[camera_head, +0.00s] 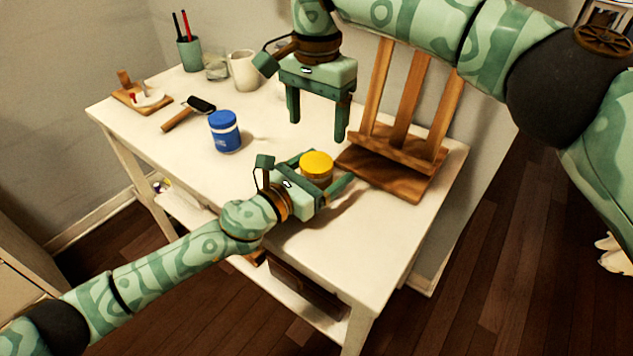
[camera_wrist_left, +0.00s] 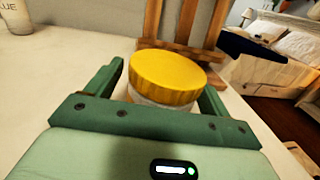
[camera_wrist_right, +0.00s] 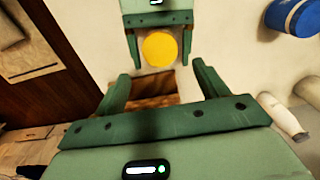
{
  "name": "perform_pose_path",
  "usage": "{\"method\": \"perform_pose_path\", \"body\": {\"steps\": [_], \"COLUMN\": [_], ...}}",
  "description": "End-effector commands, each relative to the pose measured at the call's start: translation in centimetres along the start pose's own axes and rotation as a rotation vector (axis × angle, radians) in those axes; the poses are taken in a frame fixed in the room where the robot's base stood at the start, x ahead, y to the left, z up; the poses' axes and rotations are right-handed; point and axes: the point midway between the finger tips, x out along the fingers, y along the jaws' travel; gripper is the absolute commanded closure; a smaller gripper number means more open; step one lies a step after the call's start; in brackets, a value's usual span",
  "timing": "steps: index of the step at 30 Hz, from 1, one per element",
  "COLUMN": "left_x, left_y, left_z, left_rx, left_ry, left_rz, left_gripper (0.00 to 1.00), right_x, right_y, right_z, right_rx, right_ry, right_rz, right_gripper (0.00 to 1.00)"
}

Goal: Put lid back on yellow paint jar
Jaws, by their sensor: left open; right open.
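The yellow paint jar (camera_wrist_left: 145,98) stands upright near the table's front edge. Its yellow lid (camera_head: 316,162) rests on top of it; I cannot tell whether it is fully seated. The lid also shows in the left wrist view (camera_wrist_left: 167,75) and the right wrist view (camera_wrist_right: 160,49). My left gripper (camera_head: 331,167) is open, with one finger on each side of the jar. My right gripper (camera_head: 317,131) is open and empty in the air above and behind the jar, fingers pointing down. Most of the jar's body is hidden by the left gripper.
A wooden easel (camera_head: 400,148) stands close to the right of the jar. A blue paint jar (camera_head: 225,132) stands to the left. A roller (camera_head: 188,113), a white mug (camera_head: 243,71) and a green brush cup (camera_head: 189,54) are farther back left. The white table (camera_head: 175,150) is clear at front left.

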Motion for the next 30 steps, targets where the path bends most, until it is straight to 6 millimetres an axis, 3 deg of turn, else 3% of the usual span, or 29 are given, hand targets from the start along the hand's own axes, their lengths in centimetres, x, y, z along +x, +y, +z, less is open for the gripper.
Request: {"method": "perform_pose_path", "body": {"steps": [3, 4, 10, 11, 12, 14, 23, 26, 30], "left_x": [0.0, 0.0, 0.0, 0.0, -0.1, -0.1, -0.1, -0.1, -0.1], "left_y": [0.0, 0.0, 0.0, 0.0, 0.0, 0.0, 0.0, 0.0, 0.0], "left_z": [0.0, 0.0, 0.0, 0.0, 0.0, 0.0, 0.0, 0.0, 0.0], "left_rx": [0.0, 0.0, 0.0, 0.0, 0.0, 0.0, -0.001, -0.001, -0.001], "left_ry": [0.0, 0.0, 0.0, 0.0, 0.0, 0.0, 0.0, 0.001, 0.001], "left_rz": [0.0, 0.0, 0.0, 0.0, 0.0, 0.0, 0.0, 0.001, 0.001], "left_gripper": [0.19, 0.24, 0.8, 0.88, 1.0, 1.0, 1.0, 1.0, 1.0], "right_x": [0.0, 0.0, 0.0, 0.0, 0.0, 0.0, -0.2, -1.0, -3.5], "right_y": [0.0, 0.0, 0.0, 0.0, 0.0, 0.0, 0.0, -0.1, -0.1], "right_z": [0.0, 0.0, 0.0, 0.0, 0.0, 0.0, 0.0, 0.0, -0.1], "right_rx": [0.0, 0.0, 0.0, 0.0, 0.0, 0.0, 0.0, 0.001, 0.001], "right_ry": [0.0, 0.0, 0.0, 0.0, 0.0, 0.0, 0.001, 0.002, 0.004], "right_rz": [0.0, 0.0, 0.0, 0.0, 0.0, 0.0, 0.0, -0.001, -0.003], "right_gripper": [0.27, 0.27, 0.27, 0.24, 0.13, 0.02, 0.02, 0.02, 0.02]}}
